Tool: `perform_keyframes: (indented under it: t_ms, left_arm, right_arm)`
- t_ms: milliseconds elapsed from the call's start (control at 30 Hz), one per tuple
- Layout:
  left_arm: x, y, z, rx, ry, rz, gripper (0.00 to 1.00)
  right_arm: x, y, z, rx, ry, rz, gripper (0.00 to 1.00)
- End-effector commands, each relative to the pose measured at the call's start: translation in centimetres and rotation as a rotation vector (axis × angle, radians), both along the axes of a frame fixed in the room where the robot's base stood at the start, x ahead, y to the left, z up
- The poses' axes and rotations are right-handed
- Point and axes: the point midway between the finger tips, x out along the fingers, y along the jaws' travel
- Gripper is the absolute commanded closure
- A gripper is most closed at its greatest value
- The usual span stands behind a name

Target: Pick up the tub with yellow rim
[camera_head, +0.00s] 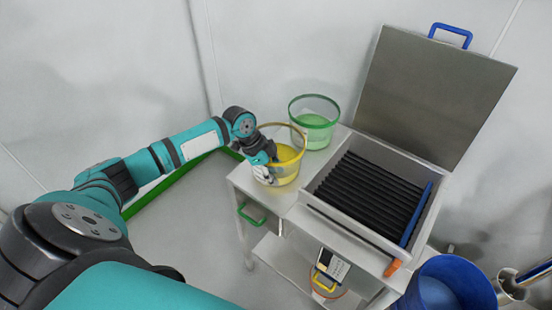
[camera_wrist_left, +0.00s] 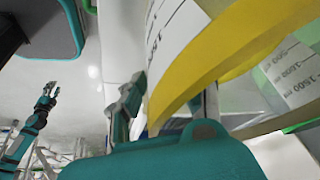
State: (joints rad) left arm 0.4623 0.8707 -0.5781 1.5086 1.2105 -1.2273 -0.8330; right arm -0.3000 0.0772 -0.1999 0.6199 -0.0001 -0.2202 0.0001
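The tub with yellow rim (camera_head: 289,172) stands on the left part of the steel bench, with yellow contents showing through its clear wall. My left gripper (camera_head: 263,172) is at the tub's near left side, close against its wall. In the left wrist view the yellow rim (camera_wrist_left: 225,55) and the marked wall loom large. My left gripper's fingers (camera_wrist_left: 165,105) show apart there, one left of the rim and one partly hidden behind it. Contact cannot be made out. My right gripper (camera_wrist_left: 46,98) shows small at the left of the wrist view; its fingers are too small to judge.
A green-rimmed tub (camera_head: 314,136) stands just behind on the bench (camera_head: 245,181). A steel box (camera_head: 432,205) with black bars and a raised lid (camera_head: 425,95) is to the right. A blue bin (camera_head: 440,292) is at lower right.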

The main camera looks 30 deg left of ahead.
Motion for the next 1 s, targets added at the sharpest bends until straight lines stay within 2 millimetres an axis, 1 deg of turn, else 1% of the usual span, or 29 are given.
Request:
perform_keyframes:
  t_ms: [67,300,700,933,1000]
  left_arm:
    - [0.0,0.03,0.01,0.0,0.0,0.0,0.69]
    - [0.0,0.04,0.05,0.0,-0.001,0.0,1.0]
    - [0.02,0.01,0.09,0.0,-0.001,0.0,1.0]
    - [0.17,0.04,0.34,0.0,-0.006,0.0,1.0]
    - [0.21,0.06,0.71,-0.001,-0.007,0.0,1.0]
  right_arm:
    - [-0.02,-0.09,-0.02,-0.001,0.0,0.001,0.6]
    - [-0.03,-0.26,-0.01,-0.003,0.0,0.002,0.6]
    - [-0.03,-0.33,-0.01,-0.004,0.0,0.002,0.6]
    - [-0.03,-0.33,-0.02,-0.004,0.0,0.002,0.6]
    - [-0.03,-0.33,-0.13,-0.004,0.0,0.002,0.6]
